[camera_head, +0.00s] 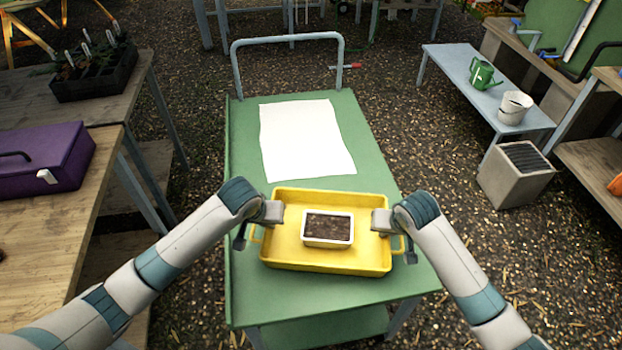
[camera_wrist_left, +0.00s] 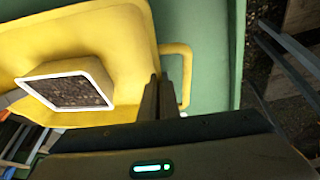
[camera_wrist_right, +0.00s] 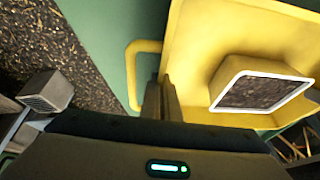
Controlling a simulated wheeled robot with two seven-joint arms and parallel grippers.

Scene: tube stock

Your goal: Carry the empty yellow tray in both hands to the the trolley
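The yellow tray (camera_head: 282,258) is over the near half of the green trolley's top (camera_head: 372,295). I cannot tell whether it touches the top. The tray is not empty: a white-rimmed box of dark soil (camera_head: 328,229) stands in it, also in the left wrist view (camera_wrist_left: 70,90) and the right wrist view (camera_wrist_right: 262,90). My left gripper (camera_head: 272,213) is at the tray's left side, its fingers close together at the rim beside the looped handle (camera_wrist_left: 186,75). My right gripper (camera_head: 382,220) is placed the same way at the right side. Both look shut on the tray's edge.
A white sheet (camera_head: 305,138) lies on the trolley's far half, before its grey rail (camera_head: 288,37). A wooden bench with a purple case (camera_head: 45,160) is at left. At right are a low bench with a green watering can (camera_head: 483,74) and a white bucket (camera_head: 515,106), and a grey box (camera_head: 516,178).

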